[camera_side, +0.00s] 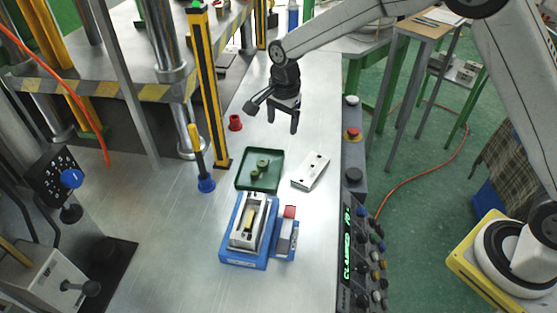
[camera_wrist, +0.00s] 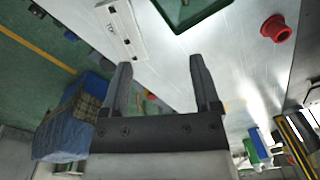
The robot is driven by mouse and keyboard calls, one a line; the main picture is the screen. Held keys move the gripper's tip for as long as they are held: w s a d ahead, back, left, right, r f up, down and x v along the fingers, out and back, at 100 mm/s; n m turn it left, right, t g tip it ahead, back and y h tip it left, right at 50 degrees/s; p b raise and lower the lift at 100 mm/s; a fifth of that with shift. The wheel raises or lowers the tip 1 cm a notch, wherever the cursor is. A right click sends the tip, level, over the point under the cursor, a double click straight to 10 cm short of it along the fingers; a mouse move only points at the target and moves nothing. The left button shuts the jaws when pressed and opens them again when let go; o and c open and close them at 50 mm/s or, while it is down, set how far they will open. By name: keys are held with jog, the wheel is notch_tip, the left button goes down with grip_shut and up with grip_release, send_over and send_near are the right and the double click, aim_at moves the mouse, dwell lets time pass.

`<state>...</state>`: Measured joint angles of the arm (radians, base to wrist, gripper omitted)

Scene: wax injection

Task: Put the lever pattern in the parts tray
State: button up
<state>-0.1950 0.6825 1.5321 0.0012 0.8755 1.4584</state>
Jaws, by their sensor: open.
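The lever pattern (camera_side: 249,218) appears to be the small yellowish elongated piece in the pale open mold (camera_side: 237,238), held in a blue vise (camera_side: 243,263). The parts tray (camera_side: 244,185) is dark green, lies flat behind the vise, and holds small green pieces (camera_side: 262,163). The tray's edge also shows at the top of the wrist view (camera_wrist: 184,30). My gripper (camera_side: 283,122) is open and empty, above the bench beyond the tray. Its two fingers show apart in the wrist view (camera_wrist: 160,66). The mold and vise are out of the wrist view.
A silver block with holes (camera_side: 311,171) lies right of the tray. A red cup (camera_side: 235,122) stands behind it. A yellow-black post (camera_side: 208,90) and a blue-based tool (camera_side: 205,184) stand left. A control panel reading "CLAMPED" (camera_side: 347,240) runs along the right edge.

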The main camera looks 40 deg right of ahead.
jog(key=s+d+n, duration=0.3)
jog(key=s+n, duration=0.1)
jog(key=s, duration=0.3)
jog(key=s+d+n+t, duration=0.1)
jog(key=s+d+n, duration=0.2)
jog(key=s+n, duration=0.2)
jog(key=s+d+n+t, duration=0.1)
jog(key=s+d+n, duration=0.3)
jog(key=s, duration=0.7)
jog(key=shift+r+n, duration=0.25)
jog(key=shift+n, duration=0.45)
